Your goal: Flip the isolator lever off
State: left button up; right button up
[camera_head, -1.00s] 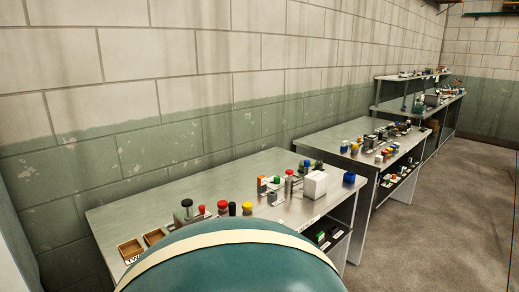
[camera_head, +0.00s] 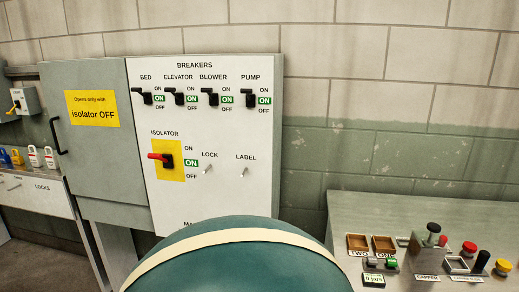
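The isolator lever (camera_head: 158,158) is a red-tipped black handle on a yellow plate (camera_head: 171,174), on the white breaker panel (camera_head: 205,125). It points left, and the green ON mark (camera_head: 191,163) is lit beside it. Above it are the bed breaker (camera_head: 147,97), elevator breaker (camera_head: 177,97), blower breaker (camera_head: 212,97) and pump breaker (camera_head: 250,98), each beside a green ON mark. Right of the lever are a lock peg (camera_head: 208,168) and a label peg (camera_head: 243,171). Neither gripper is in view.
A grey cabinet door (camera_head: 95,150) left of the panel bears a yellow "isolator OFF" sign (camera_head: 92,109). At far left, padlocks (camera_head: 34,157) stand on a bench marked LOCKS (camera_head: 40,190). A metal table (camera_head: 400,212) with wooden trays (camera_head: 358,243) and knobbed items stands at right.

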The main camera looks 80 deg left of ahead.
aim_at(151, 156)
jog(key=u, duration=3.3)
jog(key=i+u, duration=0.2)
jog(key=u, duration=0.2)
jog(key=i+l+u, duration=0.15)
jog(key=u, duration=0.2)
